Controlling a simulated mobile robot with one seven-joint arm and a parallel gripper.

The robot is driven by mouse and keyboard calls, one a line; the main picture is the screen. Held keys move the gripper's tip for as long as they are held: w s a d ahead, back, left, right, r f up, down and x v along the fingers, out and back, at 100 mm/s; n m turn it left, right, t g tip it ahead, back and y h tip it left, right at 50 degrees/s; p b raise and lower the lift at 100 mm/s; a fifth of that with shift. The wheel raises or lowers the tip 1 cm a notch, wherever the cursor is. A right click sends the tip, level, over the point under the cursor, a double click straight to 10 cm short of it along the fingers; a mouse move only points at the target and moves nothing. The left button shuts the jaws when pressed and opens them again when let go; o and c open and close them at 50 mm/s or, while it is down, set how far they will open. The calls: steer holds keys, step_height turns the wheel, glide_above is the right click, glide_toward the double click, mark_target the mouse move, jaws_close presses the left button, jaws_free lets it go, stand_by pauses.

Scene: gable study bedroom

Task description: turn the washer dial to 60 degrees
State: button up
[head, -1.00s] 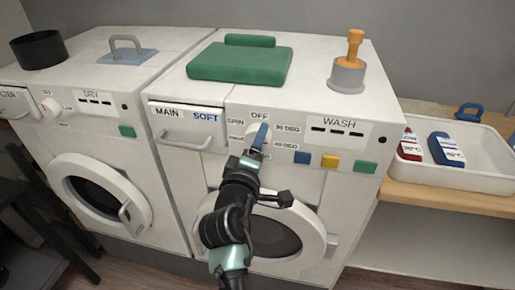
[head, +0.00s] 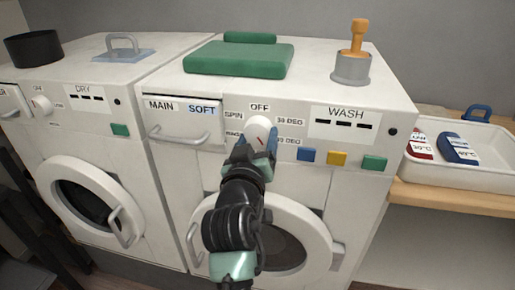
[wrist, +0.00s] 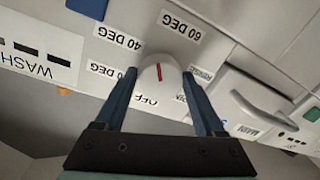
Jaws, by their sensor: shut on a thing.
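The washer dial (head: 257,128) is a white round knob with a red mark, on the front of the right-hand machine. My gripper (head: 257,142) reaches it from below, with its blue fingers on either side. In the wrist view, my gripper (wrist: 163,90) is shut on the dial (wrist: 150,78). The labels appear upside down there: 60 DEG (wrist: 181,27) above the dial, 40 DEG (wrist: 117,36) upper left, OFF (wrist: 147,101) below. I cannot tell which end is the pointer.
Blue (head: 306,155), yellow (head: 337,158) and green (head: 374,163) buttons sit right of the dial. The detergent drawer (head: 182,137) is on its left and the round door (head: 315,240) below. The dryer (head: 150,160) stands at the left.

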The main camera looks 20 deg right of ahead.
steer(key=m+b, duration=0.2)
steer(key=m, duration=0.1)
steer(key=shift+f+t+b, duration=0.3)
steer(key=shift+b, duration=0.05)
steer(key=shift+w+a+r+m+b, duration=0.1)
steer(key=shift+m+b, duration=0.85)
steer(key=shift+m, duration=0.55)
steer(key=o, duration=1.3)
steer(key=shift+r, duration=0.1)
steer(key=shift+o, duration=0.2)
steer(key=v, duration=1.3)
